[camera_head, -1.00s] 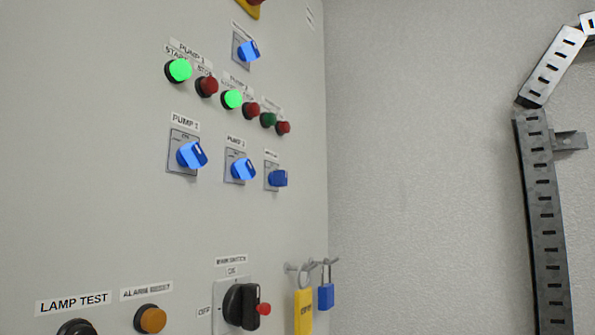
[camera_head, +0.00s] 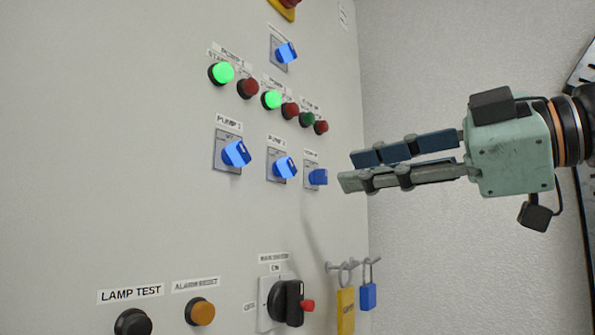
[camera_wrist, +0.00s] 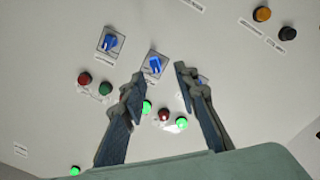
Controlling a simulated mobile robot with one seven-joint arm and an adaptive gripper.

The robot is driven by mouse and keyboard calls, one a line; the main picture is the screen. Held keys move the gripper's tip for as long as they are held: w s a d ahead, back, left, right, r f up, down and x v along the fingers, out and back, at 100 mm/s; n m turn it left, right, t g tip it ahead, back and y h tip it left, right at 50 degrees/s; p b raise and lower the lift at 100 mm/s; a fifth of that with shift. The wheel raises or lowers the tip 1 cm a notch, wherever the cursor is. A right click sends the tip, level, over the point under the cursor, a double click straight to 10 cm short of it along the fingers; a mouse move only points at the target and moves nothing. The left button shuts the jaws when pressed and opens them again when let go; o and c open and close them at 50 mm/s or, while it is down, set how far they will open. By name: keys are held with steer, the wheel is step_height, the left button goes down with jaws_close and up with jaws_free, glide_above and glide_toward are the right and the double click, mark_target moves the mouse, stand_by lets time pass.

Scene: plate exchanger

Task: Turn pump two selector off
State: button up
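The pump two selector (camera_head: 285,167) is a lit blue knob on a square plate, the middle one of a row of three on the grey panel. Its handle is tilted; its plate marks are too small to read. It also shows in the wrist view (camera_wrist: 155,65), where the panel appears turned over. My gripper (camera_head: 347,170) comes in from the right, off the panel face, near the right-hand selector in the head view. Its two fingers are apart and empty. In the wrist view the pump two selector appears between and beyond the fingertips (camera_wrist: 160,78).
The pump one selector (camera_head: 236,153) and a darker blue selector (camera_head: 318,177) flank it. Buttons, two lit green (camera_head: 271,99), sit above. The panel between selectors and main switch is clear.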

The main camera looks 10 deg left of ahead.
mark_target(293, 166)
steer(key=shift+n+y, duration=0.3)
steer(key=shift+n, duration=0.2)
steer(key=x, duration=0.3)
steer(key=r+p+x, duration=0.1)
steer(key=x, duration=0.3)
steer(key=p+x, duration=0.1)
steer(key=x, duration=0.3)
steer(key=shift+r, duration=0.25)
steer(key=shift+c, duration=0.2)
steer(key=shift+d, duration=0.1)
jaws_close()
